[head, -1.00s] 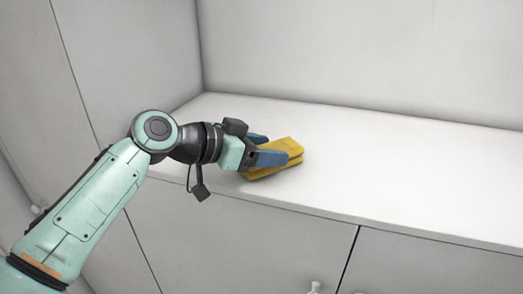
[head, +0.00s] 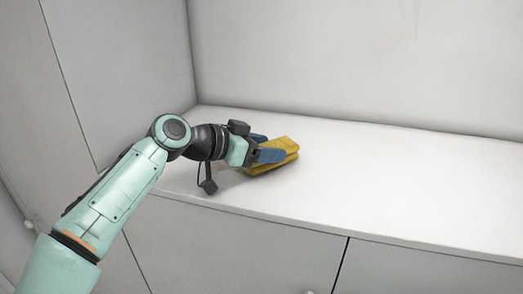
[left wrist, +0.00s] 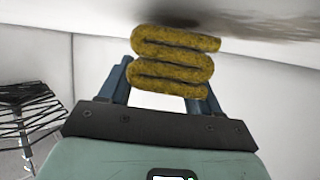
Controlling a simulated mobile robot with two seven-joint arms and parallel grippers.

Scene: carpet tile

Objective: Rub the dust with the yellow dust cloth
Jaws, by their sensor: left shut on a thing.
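The yellow dust cloth (head: 277,151), folded in thick layers, is low at the white counter top in the head view. My left gripper (head: 268,152) is shut on it, with a blue finger on either side. In the left wrist view the folded cloth (left wrist: 172,62) sits between the blue fingers of my left gripper (left wrist: 165,85). A dark smear of dust (left wrist: 255,24) shows on the white surface just beyond the cloth's edge. I cannot tell whether the cloth touches the surface. The dust is not clear in the head view. My right gripper is not in view.
The white counter top (head: 400,195) is clear to the right. A back wall (head: 360,65) and a tall side panel (head: 120,70) bound it. Cabinet doors (head: 240,245) lie below its front edge. A black wire object (left wrist: 25,110) stands at left in the wrist view.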

